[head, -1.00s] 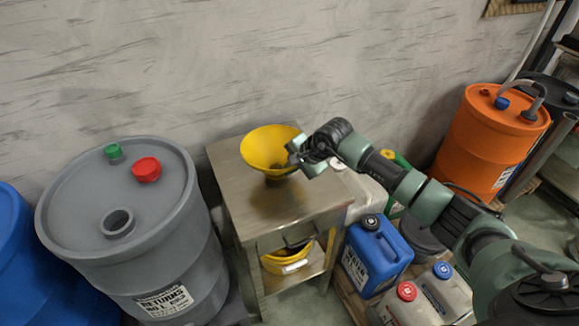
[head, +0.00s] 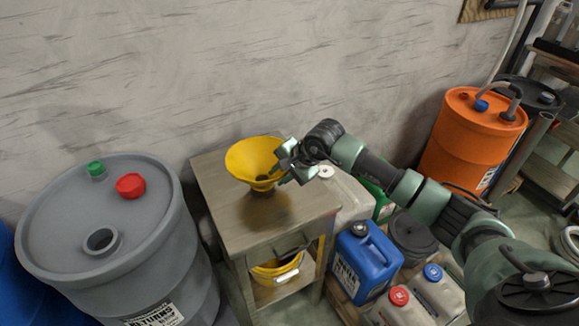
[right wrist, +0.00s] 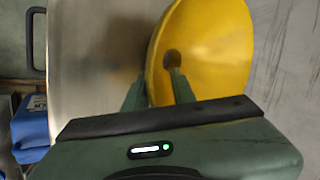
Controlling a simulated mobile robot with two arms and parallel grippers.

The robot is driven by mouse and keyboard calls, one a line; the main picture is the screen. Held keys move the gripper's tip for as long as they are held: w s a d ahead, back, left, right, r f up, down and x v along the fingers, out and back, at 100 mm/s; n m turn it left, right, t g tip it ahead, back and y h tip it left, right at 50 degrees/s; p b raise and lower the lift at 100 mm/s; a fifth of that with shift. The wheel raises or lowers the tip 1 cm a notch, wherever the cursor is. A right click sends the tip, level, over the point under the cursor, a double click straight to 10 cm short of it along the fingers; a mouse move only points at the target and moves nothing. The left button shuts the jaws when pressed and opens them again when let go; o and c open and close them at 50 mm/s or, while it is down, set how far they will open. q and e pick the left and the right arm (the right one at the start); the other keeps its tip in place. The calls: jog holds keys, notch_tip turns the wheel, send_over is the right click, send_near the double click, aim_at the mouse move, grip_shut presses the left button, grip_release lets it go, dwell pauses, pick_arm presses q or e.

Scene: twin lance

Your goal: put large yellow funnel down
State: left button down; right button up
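The large yellow funnel (head: 250,160) stands mouth up, spout down, on top of the small metal table (head: 300,214). My right gripper (head: 286,165) is at the funnel's right side, its fingers spread apart. In the right wrist view the two fingers (right wrist: 157,90) have a clear gap between them. One finger lies over the inside of the yellow funnel (right wrist: 215,50) near its hole, and the other is outside its rim. I cannot tell whether either finger touches it. My left gripper is not in view.
A grey drum (head: 150,235) with green and red caps stands left of the table. A yellow item (head: 275,272) is on the lower shelf. A blue jerrycan (head: 366,258) and other canisters stand to the right, an orange drum (head: 470,140) beyond. The table top's front is clear.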

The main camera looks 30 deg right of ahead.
jog(key=v, duration=0.9)
jog(key=shift+b, duration=0.45)
